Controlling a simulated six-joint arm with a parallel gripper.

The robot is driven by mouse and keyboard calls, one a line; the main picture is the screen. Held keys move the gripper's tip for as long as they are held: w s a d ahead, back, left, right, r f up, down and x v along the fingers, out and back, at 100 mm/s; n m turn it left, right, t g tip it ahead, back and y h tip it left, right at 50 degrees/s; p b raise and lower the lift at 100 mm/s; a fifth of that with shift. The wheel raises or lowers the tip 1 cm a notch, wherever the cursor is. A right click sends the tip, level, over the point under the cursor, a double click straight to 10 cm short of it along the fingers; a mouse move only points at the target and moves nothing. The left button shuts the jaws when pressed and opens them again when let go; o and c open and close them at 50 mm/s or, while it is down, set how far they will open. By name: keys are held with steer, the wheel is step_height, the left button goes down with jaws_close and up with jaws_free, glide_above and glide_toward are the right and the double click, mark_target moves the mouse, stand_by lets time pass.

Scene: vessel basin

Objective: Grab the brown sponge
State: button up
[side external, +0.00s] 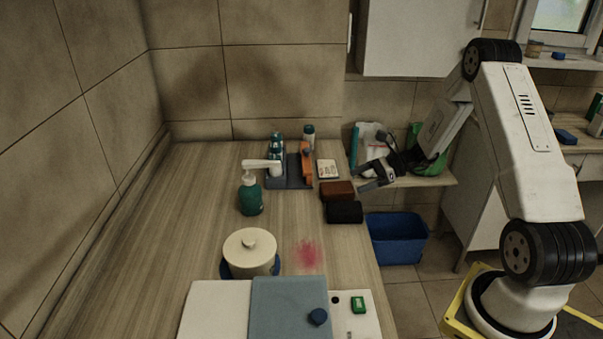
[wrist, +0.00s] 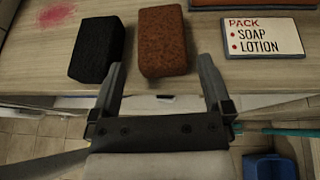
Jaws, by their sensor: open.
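The brown sponge (side external: 337,191) lies on the wooden counter near its right edge. A black sponge (side external: 345,212) lies beside it, on the nearer side. In the wrist view the brown sponge (wrist: 163,42) is ahead of the fingertips and roughly between their lines, with the black sponge (wrist: 97,49) to its left. My gripper (side external: 366,178) is at the counter's right edge, just right of the brown sponge. In the wrist view my gripper (wrist: 162,75) is open, with nothing between its fingers.
A card reading "PACK SOAP LOTION" (wrist: 262,36) lies right of the brown sponge. A grey tray (side external: 288,184) with bottles stands behind. A green pump bottle (side external: 250,196), a lidded pot (side external: 250,250) and a pink stain (side external: 308,254) are on the counter. A blue bin (side external: 397,240) stands below.

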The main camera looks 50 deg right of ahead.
mark_target(343, 186)
steer(key=shift+x, duration=0.8)
steer(key=shift+x, duration=2.6)
steer(key=shift+f, duration=0.15)
steer(key=shift+d, duration=0.1)
steer(key=c, duration=1)
